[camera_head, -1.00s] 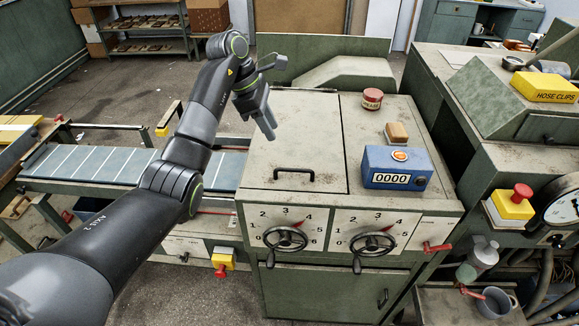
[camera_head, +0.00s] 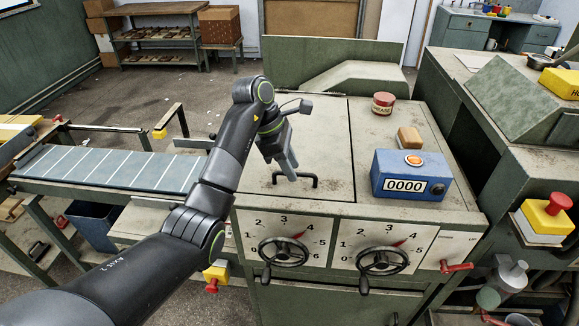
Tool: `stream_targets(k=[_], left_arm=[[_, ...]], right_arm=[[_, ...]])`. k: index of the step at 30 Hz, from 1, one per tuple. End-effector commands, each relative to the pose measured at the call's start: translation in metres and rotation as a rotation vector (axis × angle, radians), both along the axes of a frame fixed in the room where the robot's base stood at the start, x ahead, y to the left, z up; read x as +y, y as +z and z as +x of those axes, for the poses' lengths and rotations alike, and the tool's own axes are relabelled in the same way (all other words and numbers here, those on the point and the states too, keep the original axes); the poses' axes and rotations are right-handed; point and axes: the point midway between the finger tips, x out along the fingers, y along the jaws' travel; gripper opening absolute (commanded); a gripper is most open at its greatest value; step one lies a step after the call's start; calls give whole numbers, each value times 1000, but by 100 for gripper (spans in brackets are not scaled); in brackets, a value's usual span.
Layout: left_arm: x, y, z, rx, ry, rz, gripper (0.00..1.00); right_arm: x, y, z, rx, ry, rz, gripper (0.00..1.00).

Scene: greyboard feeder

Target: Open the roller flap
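The flap (camera_head: 322,135) is a flat, worn grey-green panel on top of the feeder, and it lies closed. Its black bar handle (camera_head: 313,183) is near the front edge. My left gripper (camera_head: 290,174) points down over the flap, with its fingertips close to the handle's left half. I cannot tell whether they touch the handle. The fingers show nearly edge-on, so the gap between them is hidden. My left arm covers the flap's left edge. My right gripper is out of view.
To the right of the flap stand a blue counter box (camera_head: 408,177), a brown block (camera_head: 409,137) and a red-lidded grease tin (camera_head: 383,103). Two handwheels (camera_head: 284,252) are on the front panel below. A conveyor (camera_head: 110,167) runs off to the left.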

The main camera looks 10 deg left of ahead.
Motion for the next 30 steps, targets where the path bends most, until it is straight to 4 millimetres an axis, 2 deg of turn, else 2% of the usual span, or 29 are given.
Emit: stream_targets(k=[7, 14, 23, 26, 30], left_arm=[[0, 0, 0, 0, 0, 0, 31], [0, 0, 0, 0, 0, 0, 1], [0, 1, 0, 0, 0, 0, 0], [0, 7, 1, 7, -1, 0, 0], [-1, 26, 5, 36, -2, 1, 0]], right_arm=[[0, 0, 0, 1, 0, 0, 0], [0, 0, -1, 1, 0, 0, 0], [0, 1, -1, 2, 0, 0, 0], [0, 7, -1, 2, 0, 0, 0], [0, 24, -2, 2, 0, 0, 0]])
